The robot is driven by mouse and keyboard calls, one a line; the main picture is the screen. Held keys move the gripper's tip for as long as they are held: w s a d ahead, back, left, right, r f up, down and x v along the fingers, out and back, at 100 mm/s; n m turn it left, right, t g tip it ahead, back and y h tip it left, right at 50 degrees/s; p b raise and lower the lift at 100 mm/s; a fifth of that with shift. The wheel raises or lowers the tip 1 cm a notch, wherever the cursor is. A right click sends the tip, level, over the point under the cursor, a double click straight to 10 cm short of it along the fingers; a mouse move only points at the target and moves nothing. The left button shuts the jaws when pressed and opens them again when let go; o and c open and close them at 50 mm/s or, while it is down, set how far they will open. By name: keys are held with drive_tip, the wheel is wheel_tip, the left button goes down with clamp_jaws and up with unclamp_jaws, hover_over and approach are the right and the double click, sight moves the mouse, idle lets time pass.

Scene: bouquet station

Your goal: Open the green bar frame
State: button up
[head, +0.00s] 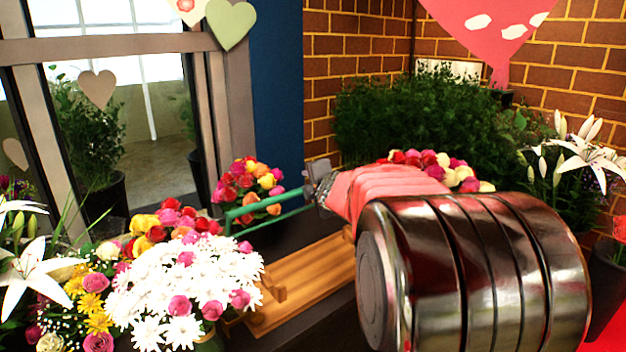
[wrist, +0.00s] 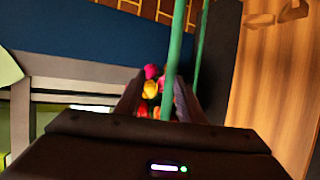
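The green bar frame (head: 268,208) shows in the head view as two thin green bars, with an upright at its left end, above a wooden slatted board. Its right end meets my gripper (head: 319,186). In the wrist view one green bar (wrist: 176,45) runs down into the gap between the fingers of my gripper (wrist: 157,98), close to the right finger. A second green bar (wrist: 202,45) passes outside the right finger. The fingers stand apart, with flowers visible through the gap. Contact between finger and bar is unclear.
The wooden board (head: 310,278) lies under the frame. White daisies (head: 185,283) and other bouquets crowd the left. A small bouquet (head: 248,187) stands behind the bars. A brick wall (head: 345,50) and green shrubs (head: 420,115) are behind my arm.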

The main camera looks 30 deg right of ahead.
drive_tip(key=s+r, duration=0.1)
drive_tip(key=s+a+r, duration=0.1)
drive_tip(key=s+r, duration=0.1)
drive_tip(key=shift+s+a, duration=0.2)
drive_tip(key=shift+a, duration=0.1)
idle(0.6)
drive_tip(key=shift+s+r, duration=0.1)
drive_tip(key=v, duration=1.3)
drive_tip(key=shift+s, duration=0.25)
drive_tip(key=shift+a+r, duration=0.1)
drive_tip(key=shift+c, duration=0.2)
